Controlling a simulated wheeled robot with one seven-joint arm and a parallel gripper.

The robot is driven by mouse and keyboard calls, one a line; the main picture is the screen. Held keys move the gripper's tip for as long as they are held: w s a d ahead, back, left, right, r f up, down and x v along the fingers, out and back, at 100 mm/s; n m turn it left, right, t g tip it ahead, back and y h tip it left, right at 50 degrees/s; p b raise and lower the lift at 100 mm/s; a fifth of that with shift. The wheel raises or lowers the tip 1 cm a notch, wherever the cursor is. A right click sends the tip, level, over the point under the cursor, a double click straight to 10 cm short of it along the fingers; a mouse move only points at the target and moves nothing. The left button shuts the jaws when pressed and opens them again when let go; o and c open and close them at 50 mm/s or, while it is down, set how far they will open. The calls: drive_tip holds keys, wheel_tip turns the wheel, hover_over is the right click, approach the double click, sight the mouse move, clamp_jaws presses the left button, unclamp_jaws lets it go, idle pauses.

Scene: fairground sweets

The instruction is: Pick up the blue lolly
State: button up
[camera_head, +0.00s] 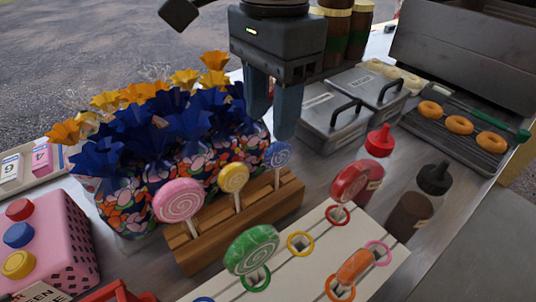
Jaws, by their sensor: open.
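The blue lolly (278,155) stands upright by its stick at the right end of a wooden slotted stand (250,207). A yellow lolly (233,178) and a pink lolly (179,200) stand in the same stand to its left. My gripper (273,122) points down, open, just above and near the blue lolly in the picture. Its right finger appears just above the blue lolly. No thing shows between the fingers. I cannot tell the exact depth gap.
Wrapped sweet bags with blue tops (190,125) crowd the left. A white board (300,270) with coloured rings holds green (251,249), red (350,181) and orange (355,266) lollies in front. Metal lidded tubs (332,115) and sauce bottles (380,141) stand to the right.

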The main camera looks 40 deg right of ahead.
sight(278, 148)
drive_tip(key=shift+w+d+f, duration=0.1)
drive_tip(key=shift+w+d, duration=0.15)
drive_tip(key=shift+d, duration=0.2)
drive_tip(key=shift+d+f, duration=0.1)
drive_tip(key=shift+f, duration=0.15)
drive_tip(key=f, duration=0.7)
drive_tip(key=shift+d+f+p, duration=0.1)
drive_tip(key=shift+d+p, duration=0.2)
drive_tip(key=shift+c, duration=0.3)
clamp_jaws()
